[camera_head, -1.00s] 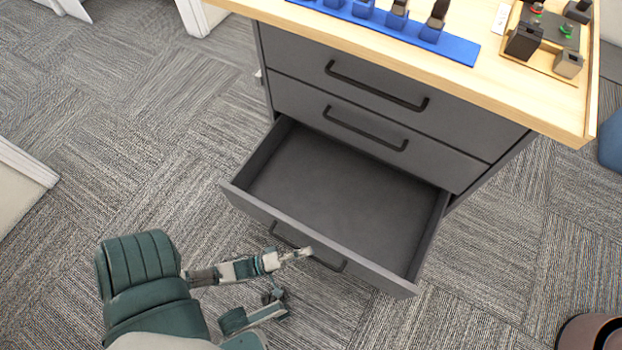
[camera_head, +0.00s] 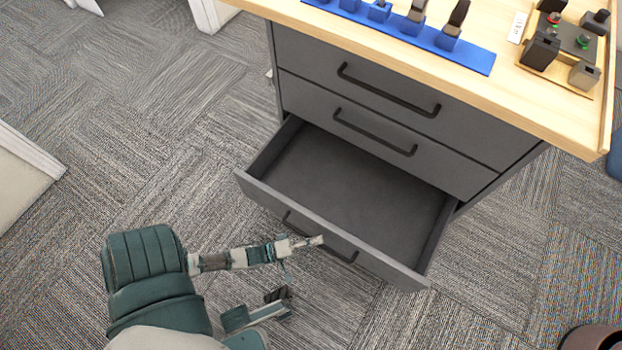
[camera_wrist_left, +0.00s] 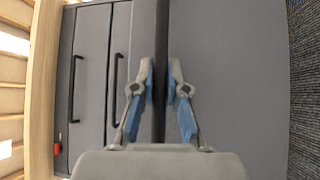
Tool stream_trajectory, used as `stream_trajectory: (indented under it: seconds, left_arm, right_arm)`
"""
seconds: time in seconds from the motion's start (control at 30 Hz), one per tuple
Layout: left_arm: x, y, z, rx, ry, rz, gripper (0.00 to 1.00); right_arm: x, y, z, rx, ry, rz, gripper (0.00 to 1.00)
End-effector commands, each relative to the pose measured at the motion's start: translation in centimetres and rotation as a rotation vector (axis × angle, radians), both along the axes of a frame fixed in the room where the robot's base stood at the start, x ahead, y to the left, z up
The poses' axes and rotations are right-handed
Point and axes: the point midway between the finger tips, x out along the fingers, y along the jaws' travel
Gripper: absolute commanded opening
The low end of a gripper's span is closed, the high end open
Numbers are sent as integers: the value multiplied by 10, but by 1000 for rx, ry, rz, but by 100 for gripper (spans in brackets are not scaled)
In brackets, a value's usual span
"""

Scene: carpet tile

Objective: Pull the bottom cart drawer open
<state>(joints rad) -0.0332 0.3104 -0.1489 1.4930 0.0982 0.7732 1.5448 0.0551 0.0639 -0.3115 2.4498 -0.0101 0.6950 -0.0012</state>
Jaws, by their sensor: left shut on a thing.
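The bottom drawer (camera_head: 345,185) of the grey cart stands well out from the cart, and it is empty. Its dark handle (camera_head: 345,257) runs along the drawer front and is partly hidden by my fingers. My left gripper (camera_head: 306,268) is at this handle, coming in from the lower left. In the left wrist view, the two blue-padded fingers (camera_wrist_left: 160,100) stand on either side of a dark bar (camera_wrist_left: 160,45), which looks like the handle, and they are shut on it.
The two drawers above (camera_head: 400,150) are shut. The wooden top (camera_head: 510,85) overhangs them and carries a blue strip (camera_head: 470,56) with several tools and a tray of small parts (camera_head: 565,72). Carpet (camera_head: 130,130) is clear left of the cart. A dark round object (camera_head: 590,338) is at lower right.

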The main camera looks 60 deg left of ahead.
Motion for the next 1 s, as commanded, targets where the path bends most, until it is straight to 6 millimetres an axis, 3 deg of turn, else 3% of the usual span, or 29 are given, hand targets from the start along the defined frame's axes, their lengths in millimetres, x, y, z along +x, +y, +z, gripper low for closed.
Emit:
stream_trajectory:
  seconds: [0.13, 0.17, 0.2, 0.27, 0.67, 1.0]
  left_arm:
    - [-3, -4, -5, 4, 15, -5, 0]
    - [-3, -4, -6, 4, 15, -5, 18]
    - [-4, -4, -6, 4, 15, -5, 28]
    - [-3, -3, -5, 3, 14, -4, 39]
    - [-11, 1, -5, 2, 9, -3, 39]
    - [-80, 17, -15, 3, 12, -3, 39]
  right_arm:
    - [0, 0, -3, 0, 10, 0, 40]
    - [0, 0, -4, 0, 11, -1, 40]
    - [0, 0, -4, 0, 11, -1, 40]
    - [0, 0, -4, 0, 11, -1, 40]
    - [-1, 0, 0, 1, 0, -3, 40]
    - [-1, 0, -1, 0, 2, -1, 40]
